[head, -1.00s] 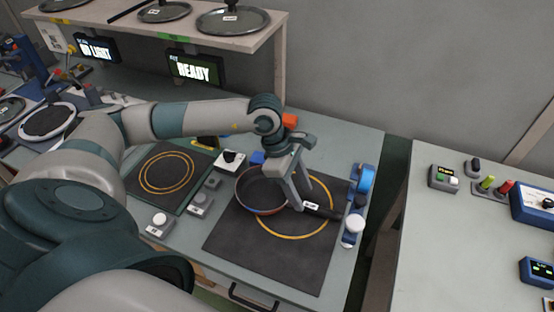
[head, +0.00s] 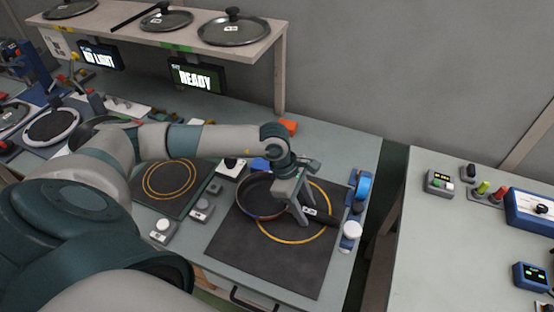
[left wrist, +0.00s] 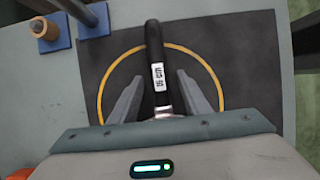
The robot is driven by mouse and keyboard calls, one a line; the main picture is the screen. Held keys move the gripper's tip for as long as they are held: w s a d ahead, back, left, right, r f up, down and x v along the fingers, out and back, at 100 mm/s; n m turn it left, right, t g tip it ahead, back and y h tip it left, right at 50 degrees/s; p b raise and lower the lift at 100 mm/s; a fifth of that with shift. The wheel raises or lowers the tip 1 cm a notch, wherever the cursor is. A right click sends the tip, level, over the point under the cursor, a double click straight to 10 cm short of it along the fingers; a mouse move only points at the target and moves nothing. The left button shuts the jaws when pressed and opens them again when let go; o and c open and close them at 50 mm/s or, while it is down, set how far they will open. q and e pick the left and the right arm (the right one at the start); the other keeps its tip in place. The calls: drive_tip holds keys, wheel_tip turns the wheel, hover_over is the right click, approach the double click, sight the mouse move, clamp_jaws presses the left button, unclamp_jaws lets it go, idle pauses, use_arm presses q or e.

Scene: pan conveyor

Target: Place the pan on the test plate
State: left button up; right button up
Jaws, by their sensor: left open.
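The dark pan (head: 258,196) lies on a black mat with one yellow ring (head: 290,272). Its body overlaps the ring's left side, and its labelled black handle (head: 325,215) points right across the ring. My left gripper (head: 304,218) is over the handle, open. In the left wrist view the handle (left wrist: 155,50) runs between the two spread fingers of my left gripper (left wrist: 160,78), with gaps beside it; the pan body is hidden there. A dark plate with two orange rings (head: 182,202) lies left of the mat, bare where seen. My right gripper is not in view.
A READY display (head: 196,73) hangs under the lid shelf (head: 262,46). Button boxes (head: 202,208) stand between plate and mat. A blue round item (head: 363,187) and a white-topped knob (head: 351,230) stand right of the mat. A gap separates the right-hand table (head: 450,240).

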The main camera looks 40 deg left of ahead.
use_arm(q)
drive_tip(key=shift+c, duration=0.4)
clamp_jaws()
drive_tip(key=shift+r, duration=0.1)
